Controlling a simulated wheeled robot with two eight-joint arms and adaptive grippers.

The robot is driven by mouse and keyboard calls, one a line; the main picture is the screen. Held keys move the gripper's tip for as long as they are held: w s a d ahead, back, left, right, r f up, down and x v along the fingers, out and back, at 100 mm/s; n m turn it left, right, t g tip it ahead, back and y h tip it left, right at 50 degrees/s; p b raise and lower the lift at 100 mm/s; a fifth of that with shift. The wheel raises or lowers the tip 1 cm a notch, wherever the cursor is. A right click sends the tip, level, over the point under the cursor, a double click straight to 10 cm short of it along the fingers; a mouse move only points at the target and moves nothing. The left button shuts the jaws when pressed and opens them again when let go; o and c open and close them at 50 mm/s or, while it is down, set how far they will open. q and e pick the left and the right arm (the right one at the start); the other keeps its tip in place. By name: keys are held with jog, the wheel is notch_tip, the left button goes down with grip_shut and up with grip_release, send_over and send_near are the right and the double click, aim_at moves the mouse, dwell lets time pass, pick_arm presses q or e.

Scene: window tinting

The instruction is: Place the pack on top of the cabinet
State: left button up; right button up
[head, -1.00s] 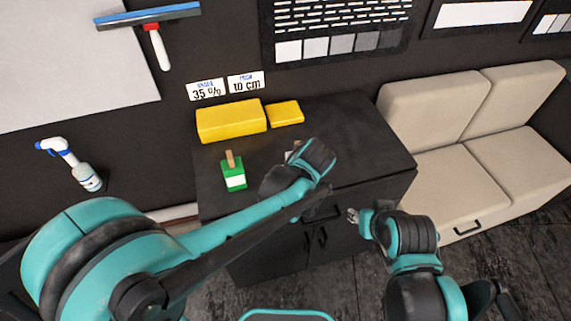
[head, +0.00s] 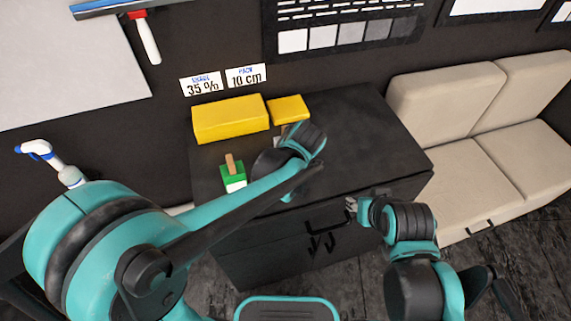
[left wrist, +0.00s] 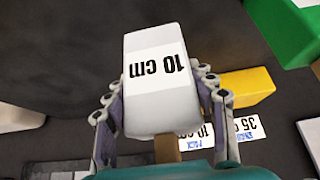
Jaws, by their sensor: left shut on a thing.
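The pack (left wrist: 160,95) is a white block with a "10 cm" label and a brown tab at one end. My left gripper (left wrist: 160,108) is shut on it, with a finger along each side. In the head view my left gripper (head: 280,138) is over the top of the black cabinet (head: 365,135), in front of the smaller yellow block. My own wrist hides most of the pack there, so I cannot tell if it touches the top. My right gripper (head: 351,205) is in front of the cabinet's front face, near a handle; its finger opening is too small to tell.
A large yellow block (head: 230,119) and a smaller one (head: 288,109) lie at the cabinet's back. A green-and-white block (head: 233,177) with a brown tab stands at the left. The cabinet top's right side is clear. A beige sofa (head: 460,110) stands at right.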

pick_arm(q)
jog(key=shift+w+a+f, duration=0.1)
jog(key=shift+a+f, duration=0.1)
jog(key=shift+f+b, duration=1)
jog(key=shift+f, duration=0.9)
jog(key=shift+f, duration=0.2)
jog(key=o, duration=1.2)
jog(key=shift+o, duration=0.2)
jog(key=shift+r, duration=0.1)
